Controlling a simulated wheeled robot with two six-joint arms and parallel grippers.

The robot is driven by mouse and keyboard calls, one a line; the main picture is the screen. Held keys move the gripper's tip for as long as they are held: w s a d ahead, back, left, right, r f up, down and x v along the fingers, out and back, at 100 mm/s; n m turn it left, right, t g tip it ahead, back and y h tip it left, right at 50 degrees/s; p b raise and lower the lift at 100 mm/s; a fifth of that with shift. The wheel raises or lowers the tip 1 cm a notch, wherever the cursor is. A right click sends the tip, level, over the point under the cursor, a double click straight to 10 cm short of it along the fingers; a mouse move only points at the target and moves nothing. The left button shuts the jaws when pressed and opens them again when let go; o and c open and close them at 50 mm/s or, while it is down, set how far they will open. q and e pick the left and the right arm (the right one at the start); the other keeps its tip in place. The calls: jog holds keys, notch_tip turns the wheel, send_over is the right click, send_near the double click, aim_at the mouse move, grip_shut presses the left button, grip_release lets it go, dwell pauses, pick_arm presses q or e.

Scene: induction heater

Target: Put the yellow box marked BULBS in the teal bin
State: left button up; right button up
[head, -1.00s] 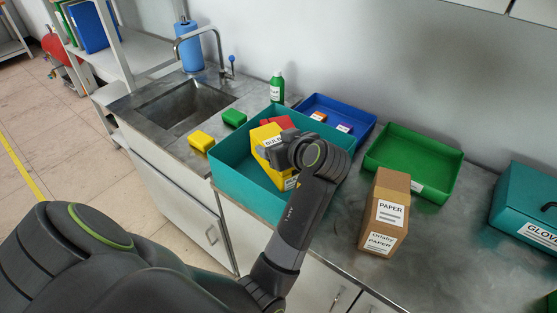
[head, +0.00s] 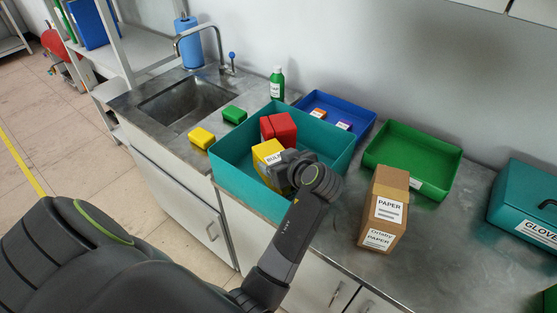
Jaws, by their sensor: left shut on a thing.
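The yellow box marked BULBS (head: 266,152) is inside the teal bin (head: 232,178), toward its front wall. My left gripper (head: 285,167) is shut on the box from the right, and its fingers and wrist hide part of it. Whether the box touches the bin floor cannot be seen. A red box (head: 279,128) stands in the bin behind the yellow box. My right gripper is not in view.
A blue tray (head: 352,140) and a green tray (head: 425,155) lie right of the bin. Brown PAPER boxes (head: 383,215) stand on the counter, near a teal GLOVES case (head: 515,195). Yellow (head: 201,138) and green (head: 234,114) sponges lie by the sink (head: 185,103).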

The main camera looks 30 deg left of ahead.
pick_arm(q)
jog(key=shift+f, duration=0.35)
jog(key=o, duration=1.3)
jog(key=shift+o, duration=0.2)
jog(key=shift+r, duration=0.15)
